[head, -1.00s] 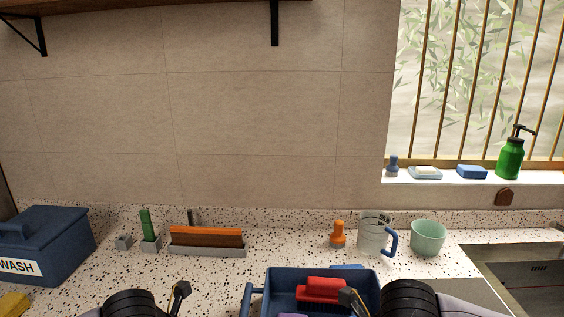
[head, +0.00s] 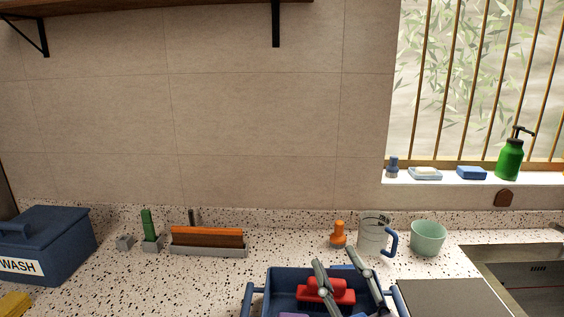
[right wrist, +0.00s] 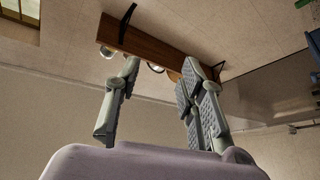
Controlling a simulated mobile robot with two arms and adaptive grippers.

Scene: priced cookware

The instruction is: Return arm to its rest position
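My right gripper (head: 335,258) rises from the bottom edge of the head view, in front of the blue tub (head: 281,278). Its two grey fingers are spread apart. In the right wrist view the fingers of the right gripper (right wrist: 160,66) are also apart, with nothing held between them; the wall and a wooden shelf (right wrist: 147,43) show beyond. My left gripper is not in either view.
A red item (head: 340,296) lies in the tub. An orange-topped item (head: 338,236), a clear mug (head: 371,239) and a green cup (head: 428,238) stand behind it. A sink (head: 535,278) is at right, a blue WASH box (head: 60,240) at left.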

